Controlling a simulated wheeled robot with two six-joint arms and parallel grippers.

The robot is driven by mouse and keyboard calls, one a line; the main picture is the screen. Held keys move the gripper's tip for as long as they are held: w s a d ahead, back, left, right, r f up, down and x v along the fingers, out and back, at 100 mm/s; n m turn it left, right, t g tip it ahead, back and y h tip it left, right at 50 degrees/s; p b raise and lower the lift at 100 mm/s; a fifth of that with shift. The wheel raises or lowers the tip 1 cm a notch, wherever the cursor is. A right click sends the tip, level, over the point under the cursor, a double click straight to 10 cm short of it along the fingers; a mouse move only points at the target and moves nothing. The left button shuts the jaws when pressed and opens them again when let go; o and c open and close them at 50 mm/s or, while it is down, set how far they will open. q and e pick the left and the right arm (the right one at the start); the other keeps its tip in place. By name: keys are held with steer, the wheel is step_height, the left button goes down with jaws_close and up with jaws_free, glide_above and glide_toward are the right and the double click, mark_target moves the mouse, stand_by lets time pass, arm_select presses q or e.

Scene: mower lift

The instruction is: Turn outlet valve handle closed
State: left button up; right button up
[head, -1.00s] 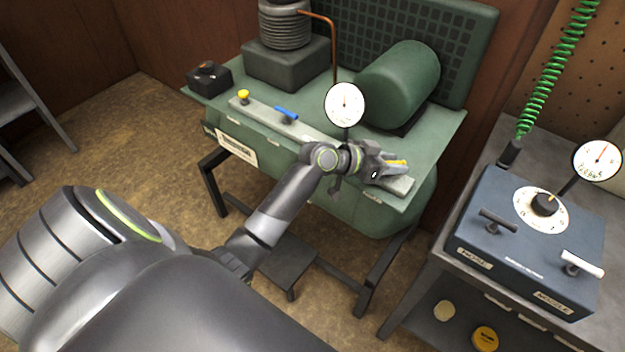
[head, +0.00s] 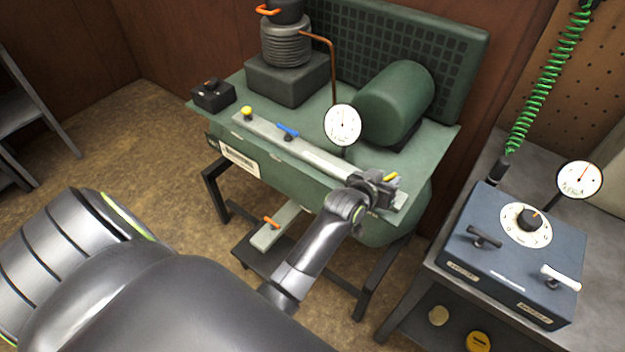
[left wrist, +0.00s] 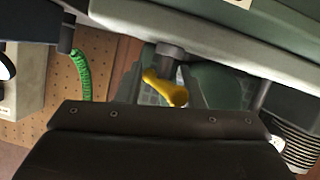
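A small yellow lever handle (head: 391,177), which looks like the outlet valve handle, sits at the right end of the grey manifold bar (head: 320,163) on the green compressor. My left gripper (head: 382,186) is at that end of the bar, close around the lever. In the left wrist view the yellow lever (left wrist: 165,88) hangs tilted from its grey stem, between what look like two spread fingers. Gaps show beside it, so the gripper seems open. Exact finger contact is hard to see. My right gripper is not in view.
A blue lever (head: 287,130) and a yellow knob (head: 246,111) sit further left on the bar. A round gauge (head: 342,125) stands behind it. On the right, a grey bench holds a blue box (head: 515,260) with two handles and a dial.

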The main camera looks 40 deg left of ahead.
arm_select(q)
steer(key=p+v, duration=1)
steer(key=v, duration=0.7)
steer(key=s+a+f+g+b, duration=0.1)
steer(key=s+f+g+b, duration=0.1)
steer(key=f, duration=1.2)
steer(key=s+a+f+g+b, duration=0.1)
steer(key=s+f+g+b, duration=0.2)
steer(key=f, duration=1.2)
steer(key=s+b, duration=0.2)
steer(key=s, duration=0.2)
steer(key=shift+s+a+y, duration=0.2)
steer(key=shift+a+y, duration=0.1)
steer(key=shift+a, duration=0.05)
steer(key=shift+r, duration=0.1)
